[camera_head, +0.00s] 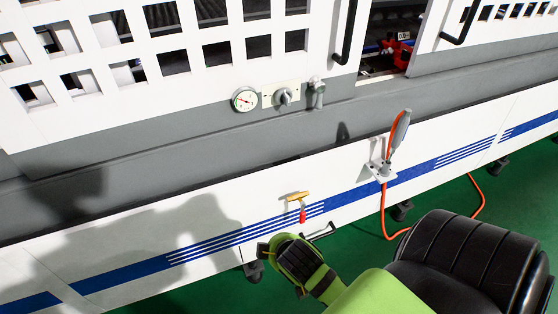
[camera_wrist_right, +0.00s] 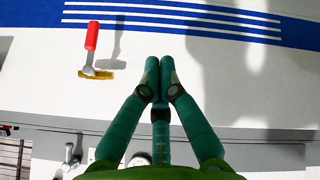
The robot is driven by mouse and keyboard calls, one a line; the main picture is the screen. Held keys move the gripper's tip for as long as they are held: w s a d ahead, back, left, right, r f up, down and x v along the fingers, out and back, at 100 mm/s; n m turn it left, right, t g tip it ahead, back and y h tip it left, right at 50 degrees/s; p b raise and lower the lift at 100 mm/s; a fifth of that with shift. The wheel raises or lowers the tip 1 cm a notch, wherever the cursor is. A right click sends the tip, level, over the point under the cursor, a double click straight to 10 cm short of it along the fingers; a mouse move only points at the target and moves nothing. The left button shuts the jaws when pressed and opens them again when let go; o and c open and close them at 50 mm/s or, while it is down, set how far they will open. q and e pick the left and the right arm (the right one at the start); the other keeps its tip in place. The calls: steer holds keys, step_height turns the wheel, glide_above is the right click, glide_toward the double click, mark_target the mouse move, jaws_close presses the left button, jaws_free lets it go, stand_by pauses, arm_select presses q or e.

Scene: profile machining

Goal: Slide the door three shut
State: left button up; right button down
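A white perforated sliding door (camera_head: 215,55) with an upright black handle (camera_head: 347,32) fills the left of the head view. Another white door (camera_head: 500,35) with a black handle (camera_head: 460,24) is at the upper right. An open gap lies between them. No number shows, so I cannot tell which is door three. My right gripper's green fingers (camera_wrist_right: 158,72) are together and empty in the right wrist view, before the white lower panel. In the head view my right arm (camera_head: 375,293) is low, well below the handles; its fingertips are unclear. My left gripper is not in view.
A grey tool (camera_head: 399,130) with an orange hose (camera_head: 384,218) hangs at right. A red part (camera_head: 401,52) shows in the gap.

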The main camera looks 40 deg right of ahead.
steer(key=w+d+r+n+t+h, duration=0.3)
steer(key=w+d+r+t+h, duration=0.1)
steer(key=w+d+r, duration=0.5)
steer(key=n+t+h, duration=0.3)
steer(key=n+t, duration=0.2)
steer(key=n, duration=0.1)
glide_toward(276, 100)
steer(key=s+a, duration=0.2)
steer(key=a, duration=0.4)
steer(key=w+d+p, duration=0.1)
steer(key=w+d, duration=0.2)
steer(key=d, duration=0.1)
steer(key=w+d+p, duration=0.2)
steer(key=w+d, duration=0.2)
steer(key=shift+w+d+p, duration=0.15)
steer(key=shift+w+p, duration=0.05)
steer(key=shift+p, duration=0.1)
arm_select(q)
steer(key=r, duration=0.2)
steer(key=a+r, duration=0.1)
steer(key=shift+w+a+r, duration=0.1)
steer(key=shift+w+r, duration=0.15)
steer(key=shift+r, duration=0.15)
arm_select(e)
steer(key=shift+s+d+m, duration=0.15)
steer(key=shift+d+m, duration=0.15)
steer(key=shift+d, duration=0.1)
